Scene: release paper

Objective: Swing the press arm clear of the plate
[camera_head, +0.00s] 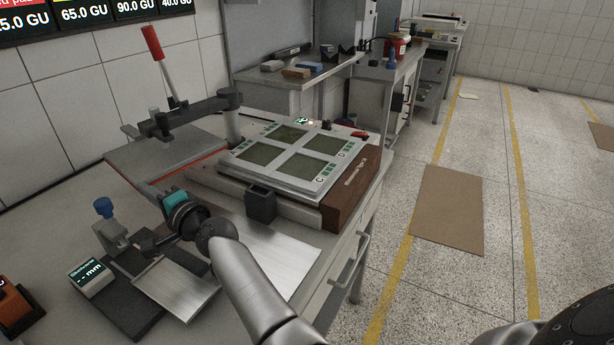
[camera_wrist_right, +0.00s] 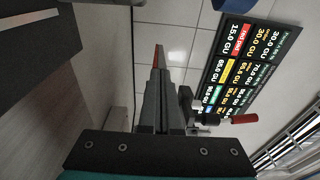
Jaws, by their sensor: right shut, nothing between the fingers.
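The press arm (camera_head: 197,108) is a dark bar that runs left from an upright post (camera_head: 232,122). It lies over the grey plate (camera_head: 140,162), which has a red edge. A lever with a red handle (camera_head: 152,42) stands up from the arm's outer end; the red handle also shows in the right wrist view (camera_wrist_right: 245,119). My right gripper (camera_head: 150,190) is at the plate's near edge, below and in front of the press arm. Its fingers (camera_wrist_right: 158,95) are shut with nothing between them. My left gripper is not in view.
A small dark block (camera_head: 261,203), a blue-knobbed clamp (camera_head: 104,208) and a gauge (camera_head: 90,278) stand near my right arm. A wall display (camera_head: 90,12) hangs behind.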

